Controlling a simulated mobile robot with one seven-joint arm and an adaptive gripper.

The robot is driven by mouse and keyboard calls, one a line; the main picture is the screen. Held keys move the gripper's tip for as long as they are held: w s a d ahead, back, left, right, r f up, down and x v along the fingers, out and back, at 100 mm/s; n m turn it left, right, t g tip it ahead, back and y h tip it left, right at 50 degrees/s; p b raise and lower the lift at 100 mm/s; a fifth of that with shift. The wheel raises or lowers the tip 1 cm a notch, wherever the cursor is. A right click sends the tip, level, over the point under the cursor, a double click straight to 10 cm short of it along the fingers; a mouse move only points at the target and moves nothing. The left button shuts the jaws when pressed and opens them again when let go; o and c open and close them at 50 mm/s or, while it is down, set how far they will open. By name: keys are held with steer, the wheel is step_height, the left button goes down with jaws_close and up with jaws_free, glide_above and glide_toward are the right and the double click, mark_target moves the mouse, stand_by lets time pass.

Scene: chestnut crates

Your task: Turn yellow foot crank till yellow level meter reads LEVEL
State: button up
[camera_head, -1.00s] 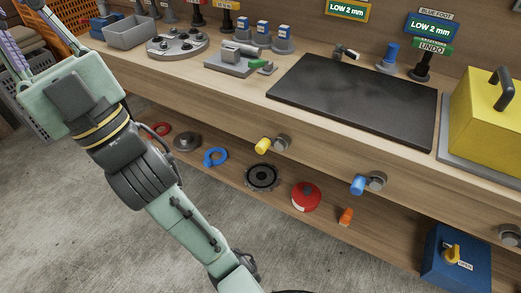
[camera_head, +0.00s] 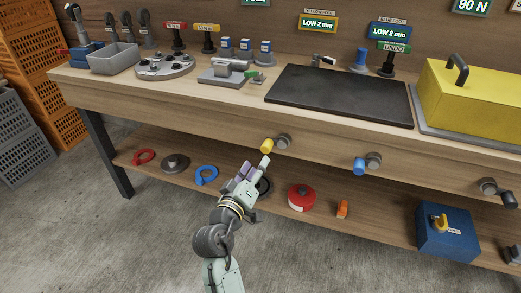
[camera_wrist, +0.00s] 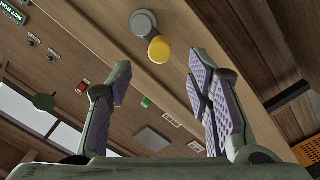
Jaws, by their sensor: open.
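The yellow foot crank (camera_head: 267,145) has a yellow knob on a grey hub, on the front edge of the bench. It also shows in the wrist view (camera_wrist: 159,49), top centre, between and beyond my fingertips. The yellow level meter (camera_head: 318,23) stands at the back of the bench and reads LOW 2 mm. My gripper (camera_head: 254,167) is just below the crank in the head view, pointing up towards it. Its purple-padded fingers are open and empty in the wrist view (camera_wrist: 160,78). I see no contact with the knob.
A blue crank (camera_head: 360,166) is to the right on the same edge; its meter (camera_head: 390,32) also reads LOW 2 mm. The lower shelf holds a red round can (camera_head: 301,197) and a blue box (camera_head: 447,232). A dark slab (camera_head: 340,94) lies on the bench.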

mark_target(265, 150)
steer(key=p+x, duration=0.2)
steer(key=x, duration=0.5)
steer(key=shift+w+d+r, duration=0.1)
steer(key=shift+w+r, duration=0.05)
steer(key=shift+w, duration=0.15)
steer(key=shift+w+d, duration=0.2)
steer(key=shift+w, duration=0.4)
steer(key=shift+c, duration=0.3)
jaws_close()
